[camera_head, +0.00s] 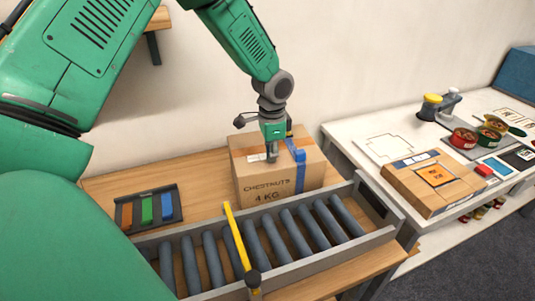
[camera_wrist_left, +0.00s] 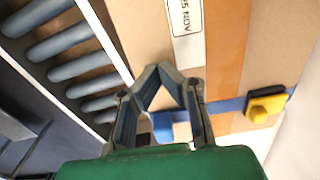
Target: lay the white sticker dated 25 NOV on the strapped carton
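The strapped carton (camera_head: 263,180), marked CHESTNUTS 4 KG, stands on the wooden bench behind the roller track, with a blue strap (camera_head: 300,170) around its right part. The white sticker (camera_head: 257,157) lies on its top, left of the strap. In the left wrist view the sticker (camera_wrist_left: 186,30) reads 25 NOV and looks flat beside a brown tape band (camera_wrist_left: 226,50). My left gripper (camera_head: 272,160) points down at the carton top; its fingertips (camera_wrist_left: 165,70) come together at the sticker's near end. I cannot tell whether they touch the sticker. My right gripper is out of view.
A roller track (camera_head: 270,240) with a yellow bar (camera_head: 236,238) runs in front of the carton. A tray with coloured pieces (camera_head: 147,208) lies left. The white table (camera_head: 350,133) at right holds another carton (camera_head: 432,185), tins (camera_head: 463,138) and a yellow-topped device (camera_head: 432,105).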

